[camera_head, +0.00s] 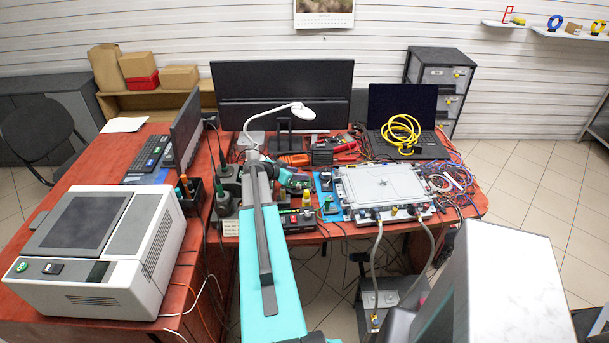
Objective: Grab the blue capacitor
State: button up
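I cannot make out a blue capacitor with certainty; the small parts on the bench are too small to tell apart. A blue mat (324,184) shows beside the grey metal housing (385,187) on the red bench. My teal arm reaches from the bottom of the view up to the bench. Its wrist end is by the crowded area left of the blue mat. My gripper (298,184) seems to be at that end, small and partly hidden, so its fingers cannot be read.
Tall bottles (226,180) stand close left of my arm. A white lamp (290,110) arches above the bench. Yellow cable (401,134) lies on a laptop (430,145) behind the housing, and tangled wires (452,183) lie right. Hoses (376,260) hang down in front. A large printer-like machine (100,250) stands left.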

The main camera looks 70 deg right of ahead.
jog(key=shift+p+x, duration=0.6)
jog(key=shift+x, duration=0.85)
grip_shut()
